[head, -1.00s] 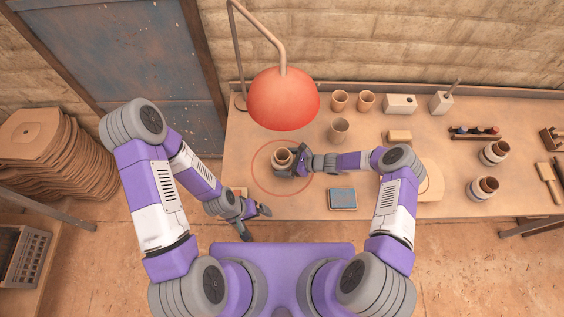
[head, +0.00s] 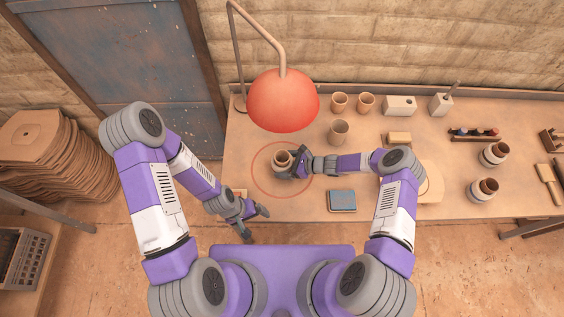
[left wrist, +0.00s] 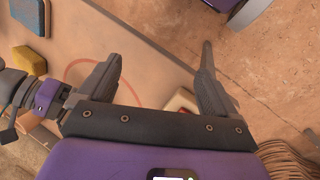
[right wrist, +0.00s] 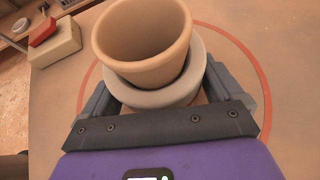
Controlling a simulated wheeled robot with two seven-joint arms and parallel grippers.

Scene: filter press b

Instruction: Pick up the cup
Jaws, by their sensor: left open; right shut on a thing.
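A terracotta cup (head: 281,156) with a wide grey ring or outer cup around it stands upright within the red circle (head: 257,178) drawn on the workbench. My right gripper (head: 288,163) reaches it from the right and is shut on it. In the right wrist view the cup (right wrist: 145,40) fills the space between the fingers (right wrist: 158,95), which press on its grey part; the fingertips are partly hidden. I cannot tell whether its base touches the bench. My left gripper (head: 256,224) is open and empty at the bench's front edge; it also shows in the left wrist view (left wrist: 158,55).
An orange lamp (head: 283,100) hangs above the bench behind the cup. Several plain cups (head: 339,131) stand behind it, and a blue block (head: 342,200) lies to its right. Further right are two nested cups (head: 493,154). The bench (head: 440,160) has clear patches between them.

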